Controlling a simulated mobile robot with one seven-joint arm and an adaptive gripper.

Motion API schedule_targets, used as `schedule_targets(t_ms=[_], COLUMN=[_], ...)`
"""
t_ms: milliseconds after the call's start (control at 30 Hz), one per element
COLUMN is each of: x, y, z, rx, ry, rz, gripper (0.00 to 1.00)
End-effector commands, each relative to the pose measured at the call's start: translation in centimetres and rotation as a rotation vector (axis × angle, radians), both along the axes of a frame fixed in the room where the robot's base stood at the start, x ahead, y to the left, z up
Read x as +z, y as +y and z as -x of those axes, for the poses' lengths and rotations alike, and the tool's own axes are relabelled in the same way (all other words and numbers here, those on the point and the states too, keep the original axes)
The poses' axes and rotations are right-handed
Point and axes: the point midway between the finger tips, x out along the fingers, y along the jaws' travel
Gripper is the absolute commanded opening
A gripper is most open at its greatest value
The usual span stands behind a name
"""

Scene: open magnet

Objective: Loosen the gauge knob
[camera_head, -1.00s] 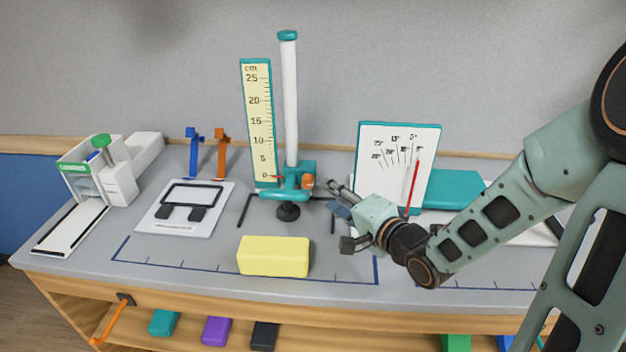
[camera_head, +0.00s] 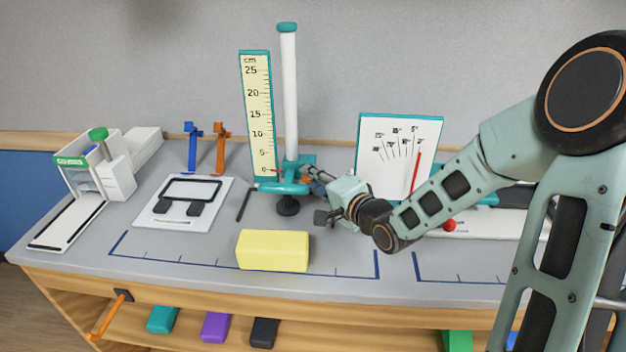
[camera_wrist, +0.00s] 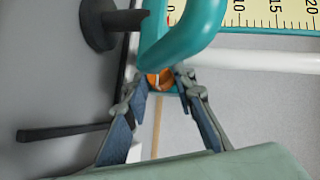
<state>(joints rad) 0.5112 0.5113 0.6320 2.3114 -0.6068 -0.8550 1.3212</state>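The height gauge has a yellow centimetre scale (camera_head: 258,110) and a white column (camera_head: 289,100) with a teal carriage (camera_head: 283,187) low on it. The orange gauge knob (camera_head: 307,178) is at the carriage's right side, partly hidden by my gripper (camera_head: 315,182). In the wrist view, the orange knob (camera_wrist: 160,78) shows between the tips of my gripper (camera_wrist: 160,82), partly behind a teal loop (camera_wrist: 185,40). My two fingers are spread, one on each side of the knob, with gaps visible. I cannot tell whether either tip touches it.
A yellow block (camera_head: 272,250) lies in front of the gauge. A white angle board (camera_head: 398,150) with a red pointer stands right, behind my arm. Blue (camera_head: 193,146) and orange (camera_head: 222,148) stands are left of the gauge. A dark foot (camera_head: 288,206) is below the carriage.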

Motion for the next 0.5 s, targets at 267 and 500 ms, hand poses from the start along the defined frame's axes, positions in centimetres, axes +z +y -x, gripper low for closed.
schedule_targets(t_ms=[267,500], x=[0.01,0.28], y=[0.00,0.11], z=[0.02,0.05], rx=[0.000,0.002], ry=[0.000,0.001], rz=[0.000,0.042], gripper=[0.00,0.00])
